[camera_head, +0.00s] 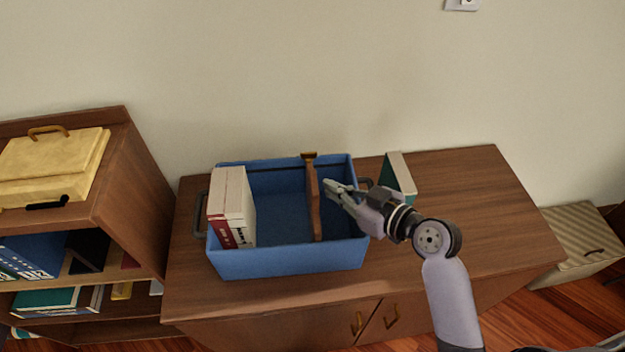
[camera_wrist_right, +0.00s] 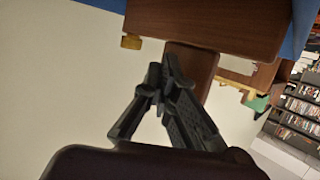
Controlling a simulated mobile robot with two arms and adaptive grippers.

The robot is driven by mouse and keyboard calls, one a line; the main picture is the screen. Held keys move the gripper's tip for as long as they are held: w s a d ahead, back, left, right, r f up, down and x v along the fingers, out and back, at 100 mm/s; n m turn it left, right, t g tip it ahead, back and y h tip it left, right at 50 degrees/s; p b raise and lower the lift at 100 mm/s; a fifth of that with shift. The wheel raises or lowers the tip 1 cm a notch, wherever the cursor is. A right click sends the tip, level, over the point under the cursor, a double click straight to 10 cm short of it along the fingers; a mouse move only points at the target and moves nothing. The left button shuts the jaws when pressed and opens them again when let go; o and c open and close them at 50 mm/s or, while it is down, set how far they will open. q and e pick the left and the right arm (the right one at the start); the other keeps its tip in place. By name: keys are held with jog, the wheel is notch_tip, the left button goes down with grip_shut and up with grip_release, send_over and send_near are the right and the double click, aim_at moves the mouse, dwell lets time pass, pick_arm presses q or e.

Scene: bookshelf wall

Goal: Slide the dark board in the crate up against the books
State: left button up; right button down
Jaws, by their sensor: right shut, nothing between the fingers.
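A blue crate (camera_head: 290,262) stands on the wooden cabinet. Cream and red books (camera_head: 232,200) stand upright against its left wall. The dark brown board (camera_head: 315,212) stands upright across the crate, right of its middle, with a wide gap between it and the books. The board fills the top of the right wrist view (camera_wrist_right: 205,22), with a tan tab at its left end. My right gripper (camera_head: 330,188) is shut and empty, just right of the board, over the crate's right part. I cannot tell whether it touches the board. My left gripper is not in view.
A green book (camera_head: 400,178) stands on the cabinet top (camera_head: 470,200) right of the crate, behind my right wrist. A shelf unit with a yellow case (camera_head: 50,165) stands at left. Between books and board the crate floor is clear.

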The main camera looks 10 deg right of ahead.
jog(key=shift+a+p, duration=2)
jog(key=shift+a, duration=5.75)
jog(key=shift+w+d, duration=0.2)
jog(key=shift+d, duration=1.8)
jog(key=shift+s, duration=0.1)
jog(key=v, duration=1.2)
